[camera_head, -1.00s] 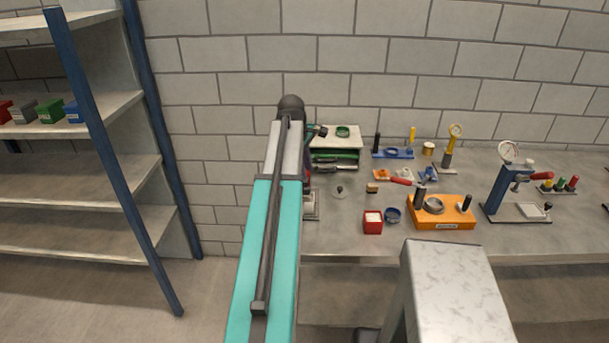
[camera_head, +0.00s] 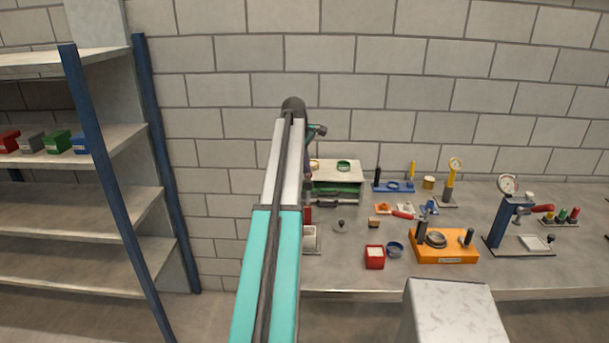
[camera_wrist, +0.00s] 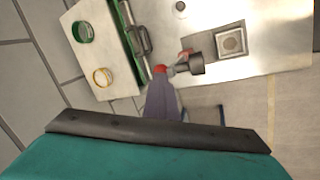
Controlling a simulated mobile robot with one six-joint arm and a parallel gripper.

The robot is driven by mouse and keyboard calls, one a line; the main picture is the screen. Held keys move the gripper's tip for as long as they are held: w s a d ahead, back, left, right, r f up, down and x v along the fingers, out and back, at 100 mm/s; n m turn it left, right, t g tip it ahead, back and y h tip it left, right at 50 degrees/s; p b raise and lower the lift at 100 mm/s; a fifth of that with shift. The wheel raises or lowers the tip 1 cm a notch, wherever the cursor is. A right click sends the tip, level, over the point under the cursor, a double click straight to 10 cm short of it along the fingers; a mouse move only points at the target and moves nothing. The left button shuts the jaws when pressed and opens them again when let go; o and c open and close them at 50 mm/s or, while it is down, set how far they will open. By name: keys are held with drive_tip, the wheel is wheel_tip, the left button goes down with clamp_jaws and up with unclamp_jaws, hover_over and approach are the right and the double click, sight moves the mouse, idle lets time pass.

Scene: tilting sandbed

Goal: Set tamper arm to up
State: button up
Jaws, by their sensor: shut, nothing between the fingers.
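My gripper (camera_wrist: 162,95) is dark purple and shut, with nothing between its fingers. In the wrist view its narrow end points at a small red knob, close to it; I cannot tell whether they touch. The knob belongs to what looks like the tamper arm (camera_wrist: 195,64), with a dark grey cylinder beside a square tray (camera_wrist: 230,42). In the head view my arm hides most of this device; its plate (camera_head: 311,240) shows at the bench's left end. The arm's exact tilt is unclear.
A box (camera_head: 336,176) with green and yellow rings stands behind. To the right are a red container (camera_head: 374,257), a blue ring (camera_head: 395,249), an orange fixture (camera_head: 444,247) and a blue gauge press (camera_head: 503,222). Shelving (camera_head: 100,200) stands left.

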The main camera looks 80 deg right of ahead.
drive_tip(key=shift+o, duration=1.1)
drive_tip(key=f, duration=0.2)
drive_tip(key=s+a+f, duration=0.1)
drive_tip(key=shift+s+a+f+y, duration=0.1)
drive_tip(key=shift+y, duration=0.2)
drive_tip(key=shift+o, duration=0.8)
drive_tip(key=shift+w+d+r, duration=0.25)
drive_tip(key=shift+d+r, duration=0.5)
drive_tip(key=shift+r, duration=0.2)
drive_tip(key=o, duration=0.5)
drive_tip(key=shift+s+d, duration=0.1)
drive_tip(key=shift+c, duration=0.2)
drive_tip(key=shift+a, duration=0.3)
drive_tip(key=shift+w, duration=0.2)
wheel_tip(320, 180, up, 15)
drive_tip(key=b, duration=0.4)
hover_over(308, 174)
drive_tip(key=w+a, duration=0.2)
drive_tip(key=a, duration=0.1)
drive_tip(key=shift+s+f+h, duration=0.1)
drive_tip(key=shift+h, duration=0.3)
